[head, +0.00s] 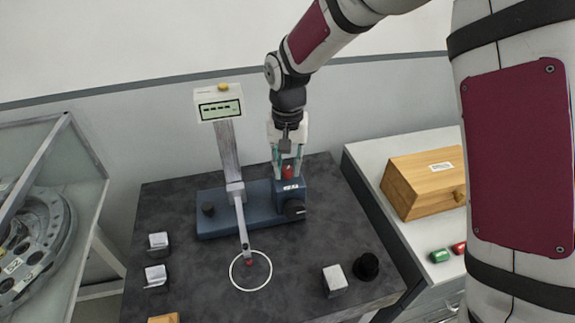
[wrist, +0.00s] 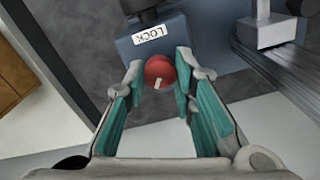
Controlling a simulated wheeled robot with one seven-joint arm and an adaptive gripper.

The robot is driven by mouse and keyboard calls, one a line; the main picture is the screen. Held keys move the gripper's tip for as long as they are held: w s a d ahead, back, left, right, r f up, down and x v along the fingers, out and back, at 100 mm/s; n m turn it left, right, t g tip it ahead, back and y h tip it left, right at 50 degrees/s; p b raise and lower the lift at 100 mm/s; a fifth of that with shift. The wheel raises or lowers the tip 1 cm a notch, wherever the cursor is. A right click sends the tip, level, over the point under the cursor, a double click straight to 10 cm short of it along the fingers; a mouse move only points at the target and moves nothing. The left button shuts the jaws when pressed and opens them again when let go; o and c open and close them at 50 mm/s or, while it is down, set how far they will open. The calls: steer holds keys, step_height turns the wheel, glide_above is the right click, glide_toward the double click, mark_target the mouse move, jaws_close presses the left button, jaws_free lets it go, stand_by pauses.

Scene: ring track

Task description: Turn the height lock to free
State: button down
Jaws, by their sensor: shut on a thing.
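The height lock is a round red knob (wrist: 160,72) with a short white mark, on the blue base of a measuring stand (head: 222,224). A "LOCK" label (wrist: 152,35) sits beside the knob in the wrist view. The white mark shows on the knob's side away from that label. My gripper (wrist: 158,76) is shut on the red knob, with a teal-padded finger on each side. In the head view my gripper (head: 287,168) comes down from above onto the red knob (head: 288,172), which is partly hidden between the fingers. I see no "free" label.
The stand has a display (head: 219,108), a tilted column and a probe arm reaching a white ring (head: 250,288). Black knobs (head: 294,209) are on the base. Small blocks (head: 335,280) and a black cylinder (head: 366,267) stand on the dark table. A wooden box (head: 425,182) is at the right.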

mark_target(288, 169)
steer(key=n, duration=0.6)
steer(key=shift+n+b, duration=0.3)
steer(key=shift+b, duration=0.1)
stand_by(0.4)
steer(key=c, duration=1.3)
jaws_free()
steer(key=shift+c, duration=0.2)
steer(key=shift+r, duration=0.1)
step_height(288, 169, up, 12)
